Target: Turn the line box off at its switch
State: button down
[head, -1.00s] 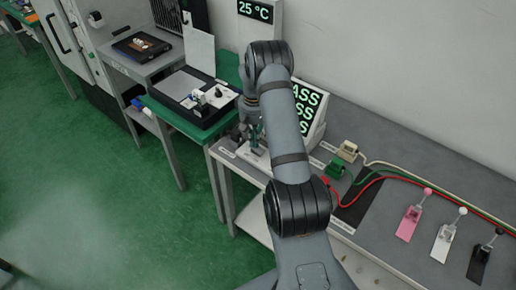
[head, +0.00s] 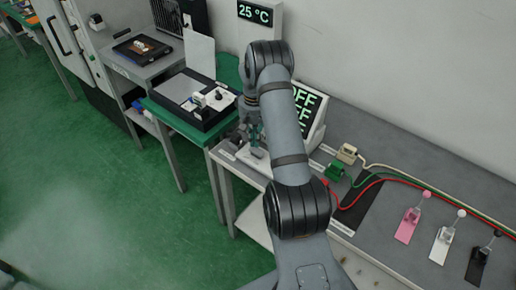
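My gripper (head: 254,138) points down over the left end of the grey bench, in front of a sloped display. It is small and partly hidden by my own arm, so I cannot tell whether its fingers are open or shut. A pale, low box or plate (head: 252,158) sits directly under it, probably the line box. Its switch is hidden or too small to make out. The sloped white display (head: 312,110) stands behind my arm and shows several rows of green letters, the visible parts reading "OFF".
Green and cream clamps (head: 347,153) with red, green and cream cables lie right of my arm. Pink, white and black levers (head: 441,242) stand at the right. A green table (head: 170,116) holds a black tray device. A wall sign (head: 256,12) reads 25 °C.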

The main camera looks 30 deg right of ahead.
aim_at(254, 149)
jog(key=shift+r+p, duration=1.4)
jog(key=shift+r, duration=1.05)
jog(key=shift+f, duration=0.2)
